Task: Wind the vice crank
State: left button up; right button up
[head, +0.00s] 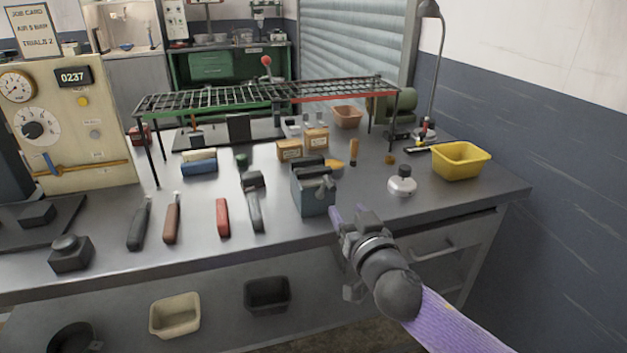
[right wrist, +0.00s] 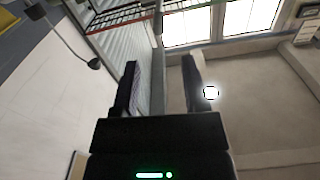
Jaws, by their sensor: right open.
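The vice (head: 312,197) is a small blue-grey block with dark jaws on top, standing near the front edge of the bench. Its grey crank (head: 326,188) is on the side facing front right. My right gripper (head: 349,214) is just in front of the bench edge, to the lower right of the vice and apart from it. In the right wrist view its two dark fingers (right wrist: 160,78) are spread with nothing between them. The vice does not show in that view. My left gripper is not in view.
Several handled tools (head: 223,217) lie left of the vice. A white-grey round item (head: 402,182) and a yellow bin (head: 461,162) stand to its right. A wire rack (head: 270,95) spans the back. A drawer (head: 440,250) is below the bench top.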

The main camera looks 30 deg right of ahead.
aim_at(332, 185)
jog(key=b+x, duration=0.1)
jog(key=x, duration=0.6)
jog(key=shift+w+d+f+b, duration=0.1)
jog(key=shift+w+d+b, duration=0.05)
jog(key=shift+w+b, duration=0.2)
jog(key=shift+w+d, duration=0.1)
jog(key=shift+w, duration=0.35)
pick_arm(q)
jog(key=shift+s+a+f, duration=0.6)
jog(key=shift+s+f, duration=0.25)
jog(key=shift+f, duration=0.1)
pick_arm(e)
jog(key=shift+c, duration=0.3)
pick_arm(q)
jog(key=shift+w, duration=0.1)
pick_arm(e)
grip_shut()
